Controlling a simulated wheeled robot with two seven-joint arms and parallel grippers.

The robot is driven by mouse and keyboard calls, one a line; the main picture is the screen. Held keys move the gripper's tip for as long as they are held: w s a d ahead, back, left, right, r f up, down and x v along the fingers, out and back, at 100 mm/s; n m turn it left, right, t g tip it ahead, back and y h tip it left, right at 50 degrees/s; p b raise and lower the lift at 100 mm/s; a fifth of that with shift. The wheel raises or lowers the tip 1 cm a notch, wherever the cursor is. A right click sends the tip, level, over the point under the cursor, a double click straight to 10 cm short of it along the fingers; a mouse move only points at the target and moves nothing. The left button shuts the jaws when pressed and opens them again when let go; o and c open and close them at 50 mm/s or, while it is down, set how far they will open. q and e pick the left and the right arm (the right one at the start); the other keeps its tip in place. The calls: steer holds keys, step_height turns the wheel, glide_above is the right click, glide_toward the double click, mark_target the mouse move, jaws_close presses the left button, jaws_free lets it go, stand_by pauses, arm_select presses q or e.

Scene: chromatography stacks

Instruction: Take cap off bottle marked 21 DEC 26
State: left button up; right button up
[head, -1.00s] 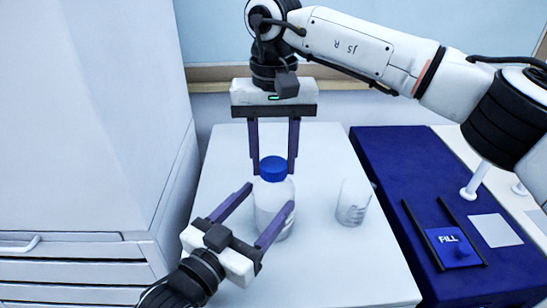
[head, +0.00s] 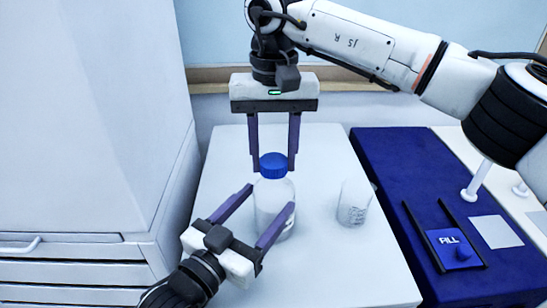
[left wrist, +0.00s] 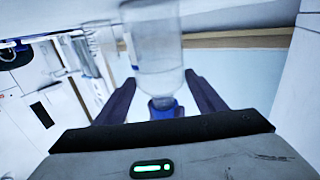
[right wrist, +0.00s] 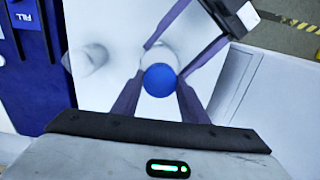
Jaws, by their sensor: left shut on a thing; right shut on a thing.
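A clear bottle (head: 273,215) with a blue cap (head: 273,164) stands upright on the white table (head: 320,270). Any date marking on it is not readable. My left gripper (head: 271,198) is shut on the bottle's body from the front. My right gripper (head: 273,169) points down from above, shut on the cap. The cap also shows between its fingers in the right wrist view (right wrist: 160,80). In the left wrist view the bottle (left wrist: 155,50) appears inverted, with the cap (left wrist: 165,110) at its neck. I cannot tell whether the cap is clear of the neck.
A clear beaker-like vessel (head: 354,202) with markings stands to the right of the bottle. A blue mat (head: 400,180) farther right holds a tray marked FILL (head: 452,248) and a white square (head: 495,231). A white cabinet (head: 90,130) stands at left. The table's front is clear.

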mark_target(274, 160)
arm_select(q)
steer(key=shift+f, duration=0.1)
arm_select(e)
steer(key=shift+r, duration=0.6)
steer(key=shift+r, duration=2)
arm_select(q)
steer(key=o, duration=2.1)
steer(key=shift+o, duration=0.2)
